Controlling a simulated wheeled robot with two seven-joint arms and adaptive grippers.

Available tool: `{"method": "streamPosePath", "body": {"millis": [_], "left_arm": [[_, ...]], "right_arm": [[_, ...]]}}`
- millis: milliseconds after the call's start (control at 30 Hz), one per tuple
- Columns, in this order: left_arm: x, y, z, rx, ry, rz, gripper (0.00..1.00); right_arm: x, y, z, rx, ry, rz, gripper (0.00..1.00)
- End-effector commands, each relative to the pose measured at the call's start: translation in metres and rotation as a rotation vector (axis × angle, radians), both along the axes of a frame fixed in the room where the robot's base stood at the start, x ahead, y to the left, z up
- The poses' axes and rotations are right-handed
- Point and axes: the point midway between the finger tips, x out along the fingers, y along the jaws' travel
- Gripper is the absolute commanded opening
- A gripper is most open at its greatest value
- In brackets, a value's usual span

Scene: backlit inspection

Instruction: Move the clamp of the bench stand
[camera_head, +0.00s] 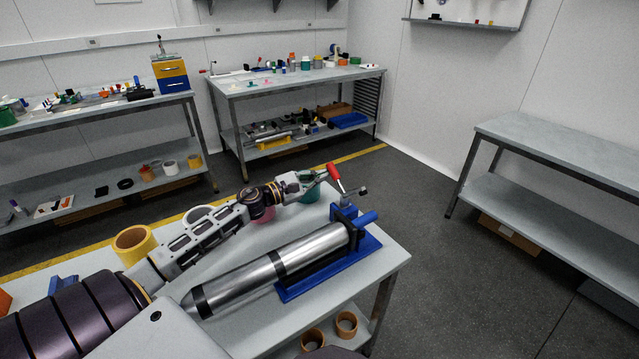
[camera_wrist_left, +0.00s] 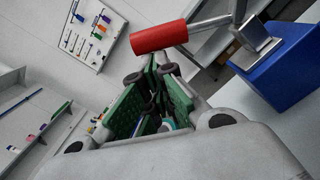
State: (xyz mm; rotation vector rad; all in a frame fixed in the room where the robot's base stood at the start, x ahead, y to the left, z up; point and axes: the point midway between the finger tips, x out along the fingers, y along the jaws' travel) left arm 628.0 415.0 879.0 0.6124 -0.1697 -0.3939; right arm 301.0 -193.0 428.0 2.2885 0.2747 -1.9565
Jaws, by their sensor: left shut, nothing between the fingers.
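The blue bench stand (camera_head: 365,249) is on the near table, with a long silver cylinder (camera_head: 305,250) lying along it. Its clamp has a red handle (camera_head: 333,172) on a metal arm, raised at the stand's far end. In the left wrist view the red handle (camera_wrist_left: 158,37) lies across the top, just beyond the fingertips, and the blue block (camera_wrist_left: 285,68) is at right. My left gripper (camera_head: 321,176) is shut with nothing between its green-padded fingers (camera_wrist_left: 155,80). It is close beside the handle; I cannot tell whether they touch. My right gripper is not in view.
On the near table (camera_head: 385,272), a yellow ring (camera_head: 134,243), a white ring (camera_head: 199,213), a pink item (camera_head: 263,213) and a green item (camera_head: 309,194) are around my left arm. Orange rings (camera_head: 346,323) sit on the shelf below. Floor at right (camera_head: 470,280) is clear.

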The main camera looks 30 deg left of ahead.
Motion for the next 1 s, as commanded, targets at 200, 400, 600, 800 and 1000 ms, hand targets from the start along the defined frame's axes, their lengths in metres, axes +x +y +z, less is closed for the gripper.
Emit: {"method": "streamPosePath", "body": {"millis": [200,400,600,800,1000], "left_arm": [[-0.001,-0.003,0.008,0.172,-0.071,-0.001,0.0],[-0.003,-0.006,0.016,0.259,-0.108,-0.001,0.0],[-0.005,-0.011,0.025,0.361,-0.15,-0.002,0.0],[-0.008,-0.019,0.037,0.505,-0.209,-0.002,0.0],[-0.011,-0.028,0.047,0.629,-0.26,-0.003,0.0]], "right_arm": [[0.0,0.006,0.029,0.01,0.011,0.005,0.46],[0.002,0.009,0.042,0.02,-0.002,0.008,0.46],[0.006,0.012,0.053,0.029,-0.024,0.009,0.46],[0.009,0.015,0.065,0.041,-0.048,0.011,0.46],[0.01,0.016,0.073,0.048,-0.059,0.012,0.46]]}}
